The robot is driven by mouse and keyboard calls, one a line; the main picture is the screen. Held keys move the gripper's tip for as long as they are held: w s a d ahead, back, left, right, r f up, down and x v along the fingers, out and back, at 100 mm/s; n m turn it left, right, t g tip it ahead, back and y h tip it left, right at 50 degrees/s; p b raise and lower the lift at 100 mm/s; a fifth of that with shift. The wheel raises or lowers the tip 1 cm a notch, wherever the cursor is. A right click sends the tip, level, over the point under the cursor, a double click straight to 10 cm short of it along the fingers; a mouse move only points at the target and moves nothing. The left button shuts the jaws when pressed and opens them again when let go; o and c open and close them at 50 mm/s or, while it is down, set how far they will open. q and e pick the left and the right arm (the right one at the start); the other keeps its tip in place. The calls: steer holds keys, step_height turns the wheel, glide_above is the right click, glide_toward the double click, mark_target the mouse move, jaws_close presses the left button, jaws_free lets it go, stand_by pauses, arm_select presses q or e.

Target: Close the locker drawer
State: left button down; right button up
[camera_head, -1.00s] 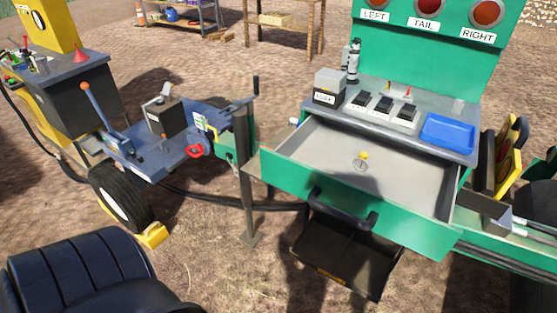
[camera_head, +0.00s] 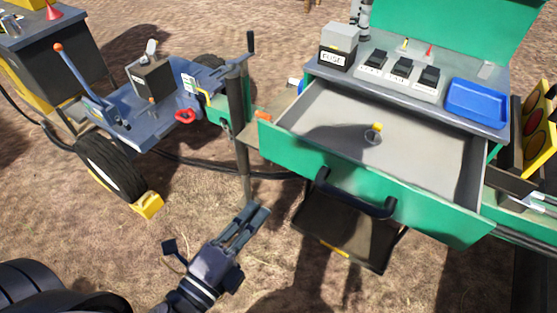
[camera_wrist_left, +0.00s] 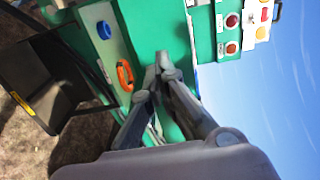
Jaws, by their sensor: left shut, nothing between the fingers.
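The locker drawer (camera_head: 440,212) is green with a grey inside and is pulled out from under the worktop in the head view. A black bar handle (camera_head: 354,203) is on its front. A small yellow-topped item (camera_head: 375,132) stands inside the drawer. My left gripper (camera_head: 257,214) is shut and empty, left of the drawer front and apart from the handle. In the left wrist view its fingertips (camera_wrist_left: 162,62) meet in front of the green cabinet (camera_wrist_left: 145,25). My right gripper is not in view.
A black step (camera_head: 345,237) hangs below the drawer. A dark post (camera_head: 239,130) stands left of it. The worktop holds a blue tray (camera_head: 477,101), a fuse box (camera_head: 339,46) and several black switches. A blue trailer frame (camera_head: 165,110) with a wheel is at left.

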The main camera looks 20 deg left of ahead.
mark_target(299, 158)
arm_select(q)
steer(key=p+x, duration=0.6)
steer(key=x, duration=0.6)
steer(key=shift+w+d, duration=0.2)
steer(key=shift+w, duration=0.2)
steer(key=shift+w+d+f, duration=0.1)
steer(key=shift+w+d, duration=0.05)
steer(key=shift+w, duration=0.3)
